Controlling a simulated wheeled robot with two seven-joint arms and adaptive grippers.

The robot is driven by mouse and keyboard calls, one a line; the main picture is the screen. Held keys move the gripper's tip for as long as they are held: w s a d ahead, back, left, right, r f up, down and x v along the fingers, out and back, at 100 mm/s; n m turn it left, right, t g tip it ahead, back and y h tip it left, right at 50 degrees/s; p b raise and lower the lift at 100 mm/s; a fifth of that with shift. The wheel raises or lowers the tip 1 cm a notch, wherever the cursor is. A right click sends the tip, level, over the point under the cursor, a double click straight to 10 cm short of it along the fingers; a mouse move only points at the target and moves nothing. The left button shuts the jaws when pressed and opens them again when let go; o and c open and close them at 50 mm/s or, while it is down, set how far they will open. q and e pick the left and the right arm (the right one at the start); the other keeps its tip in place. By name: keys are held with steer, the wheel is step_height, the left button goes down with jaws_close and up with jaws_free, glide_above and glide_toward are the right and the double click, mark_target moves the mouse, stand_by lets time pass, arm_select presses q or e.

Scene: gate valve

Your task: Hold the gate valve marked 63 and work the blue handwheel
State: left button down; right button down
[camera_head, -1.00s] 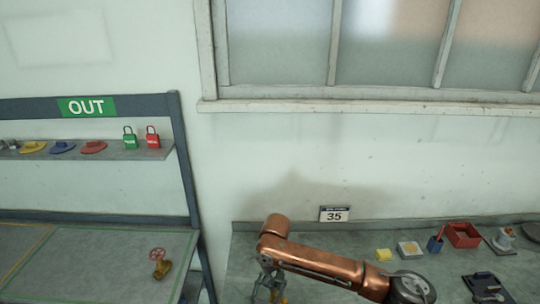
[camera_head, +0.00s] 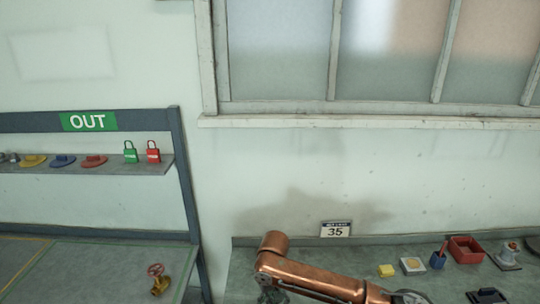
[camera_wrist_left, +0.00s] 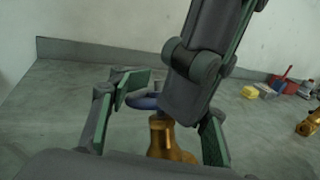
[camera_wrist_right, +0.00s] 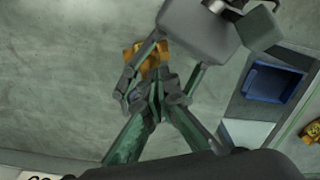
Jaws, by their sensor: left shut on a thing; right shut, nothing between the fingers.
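A brass valve body (camera_wrist_left: 168,138) stands between the fingers of my left gripper (camera_wrist_left: 166,112) in the left wrist view, and the left gripper is shut on it. Its blue handwheel (camera_wrist_left: 143,101) shows just above the body, partly hidden. My right gripper (camera_wrist_left: 187,105) comes down from above beside the wheel and covers its right side. In the right wrist view my right gripper (camera_wrist_right: 158,95) is shut and empty, close to the brass valve (camera_wrist_right: 150,55). Whether it touches the wheel I cannot tell. No mark 63 is readable.
Another brass valve (camera_wrist_left: 309,124) lies to the right. A blue bin (camera_wrist_right: 270,82) shows in the right wrist view. A red-wheeled valve (camera_head: 157,281) stands on the left bench under the OUT sign (camera_head: 88,121). A yellow block (camera_head: 386,271) and red box (camera_head: 466,249) stand on the right.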

steer(key=shift+w+a+r, duration=0.15)
steer(key=shift+w+r, duration=0.3)
steer(key=shift+r, duration=0.45)
steer(key=shift+w+a+r, duration=0.1)
steer(key=shift+w+r, duration=0.3)
steer(key=shift+r, duration=0.45)
steer(key=shift+w+a+r, duration=0.15)
steer(key=shift+w+r, duration=0.3)
steer(key=shift+r, duration=0.45)
steer(key=w+d, duration=0.1)
steer(key=d, duration=0.1)
steer(key=shift+w+d+r, duration=0.4)
steer(key=shift+d, duration=0.3)
steer(key=shift+d+f+m, duration=0.1)
steer(key=shift+f+m, duration=0.15)
steer(key=shift+m, duration=0.05)
steer(key=shift+s+d+f, duration=0.15)
steer(key=shift+s+f, duration=0.35)
steer(key=shift+f, duration=0.45)
steer(key=shift+s+d+f, duration=0.15)
steer(key=shift+s+f, duration=0.35)
steer(key=shift+f, duration=0.45)
steer(key=shift+s+d+f, duration=0.15)
steer(key=shift+s+f, duration=0.35)
steer(key=shift+f, duration=0.45)
steer(key=shift+w+a+f, duration=0.15)
steer(key=shift+w+a, duration=0.1)
steer(key=shift+s+a, duration=0.1)
steer(key=shift+a, duration=0.05)
